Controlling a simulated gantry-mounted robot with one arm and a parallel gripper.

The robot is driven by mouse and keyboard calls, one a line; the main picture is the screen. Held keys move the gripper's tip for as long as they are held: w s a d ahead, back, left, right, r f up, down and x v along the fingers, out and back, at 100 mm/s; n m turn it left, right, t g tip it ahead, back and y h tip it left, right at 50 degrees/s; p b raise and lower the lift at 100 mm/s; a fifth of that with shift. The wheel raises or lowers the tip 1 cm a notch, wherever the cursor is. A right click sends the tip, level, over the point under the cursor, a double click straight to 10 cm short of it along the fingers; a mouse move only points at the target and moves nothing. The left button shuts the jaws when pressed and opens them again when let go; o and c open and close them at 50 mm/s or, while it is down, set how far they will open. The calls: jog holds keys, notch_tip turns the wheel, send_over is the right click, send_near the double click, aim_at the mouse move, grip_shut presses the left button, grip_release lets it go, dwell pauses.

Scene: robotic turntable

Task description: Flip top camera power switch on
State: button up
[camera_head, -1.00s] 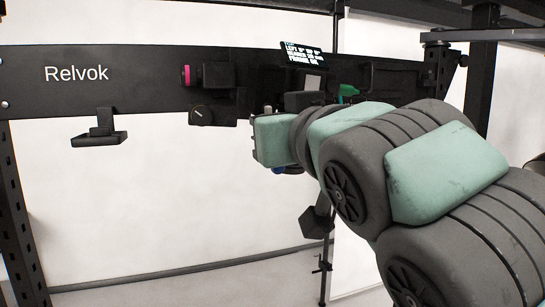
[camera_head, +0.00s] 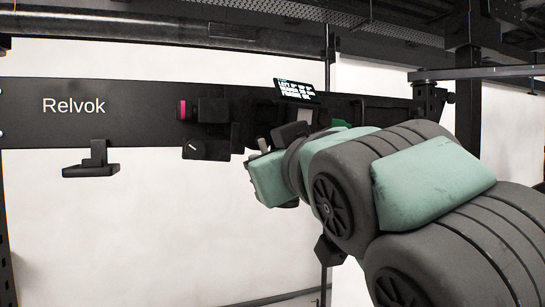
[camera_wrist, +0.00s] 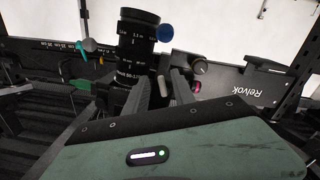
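My gripper (camera_head: 256,160) is at the rail, just below and right of the knob box, in the head view. In the wrist view its two grey fingers (camera_wrist: 166,88) stand apart, with a small pale piece showing between them. A black lens-like cylinder with white scale markings (camera_wrist: 137,42) stands just beyond the fingers, with a blue knob (camera_wrist: 165,32) at its side. I cannot make out the top camera power switch for certain. My arm hides part of the rail's right side in the head view.
The black rail (camera_head: 140,95) marked Relvok spans the head view. It carries a small shelf bracket (camera_head: 91,168), a pink-ended part (camera_head: 183,110), a dial box (camera_head: 206,148) and a text display (camera_head: 297,91). Room below the rail at left is clear.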

jog(key=shift+s, duration=0.1)
jog(key=b+v, duration=0.4)
jog(key=v, duration=0.6)
jog(key=shift+s+b, duration=0.3)
jog(key=shift+d, duration=0.1)
